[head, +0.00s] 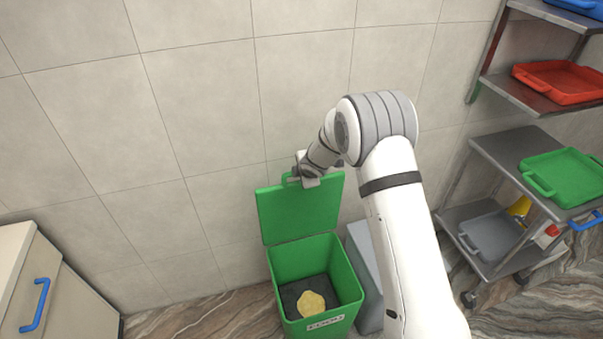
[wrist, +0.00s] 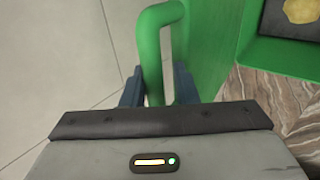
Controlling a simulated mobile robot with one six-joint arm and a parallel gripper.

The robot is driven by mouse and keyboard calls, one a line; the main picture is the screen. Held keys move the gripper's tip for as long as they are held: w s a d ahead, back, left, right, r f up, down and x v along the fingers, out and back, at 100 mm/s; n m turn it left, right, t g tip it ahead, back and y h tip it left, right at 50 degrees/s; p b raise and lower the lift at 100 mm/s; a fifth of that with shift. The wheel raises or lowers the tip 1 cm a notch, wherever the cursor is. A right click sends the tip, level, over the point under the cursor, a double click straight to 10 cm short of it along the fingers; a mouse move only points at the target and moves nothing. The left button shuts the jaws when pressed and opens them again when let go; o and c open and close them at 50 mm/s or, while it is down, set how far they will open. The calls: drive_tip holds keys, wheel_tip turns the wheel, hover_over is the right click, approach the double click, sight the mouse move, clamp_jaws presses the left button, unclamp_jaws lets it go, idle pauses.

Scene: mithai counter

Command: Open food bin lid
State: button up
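The green food bin (head: 313,258) stands on the floor against the wall. Its green lid (head: 299,211) stands raised, nearly upright, behind the opening. A looped green handle (wrist: 151,50) sticks out from the lid. My gripper (head: 296,178) is at the lid's top edge in the head view. In the wrist view my gripper (wrist: 158,85) has its two dark fingers apart, one on each side of the handle bar. A small gap shows between the bar and the right finger. Contact on the left finger is hard to tell.
Inside the bin, a yellowish lump (head: 311,302) lies on a dark bottom. A grey bin (head: 364,262) stands right beside it. A metal rack with trays, one a green tray (head: 567,177), is at right. A cabinet (head: 42,287) is at left. Floor left of the bin is clear.

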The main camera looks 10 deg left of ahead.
drive_tip(key=shift+o, duration=1)
drive_tip(key=shift+s+a+r, duration=0.1)
drive_tip(key=v, duration=0.8)
drive_tip(key=shift+p, duration=0.4)
drive_tip(key=shift+c, duration=0.5)
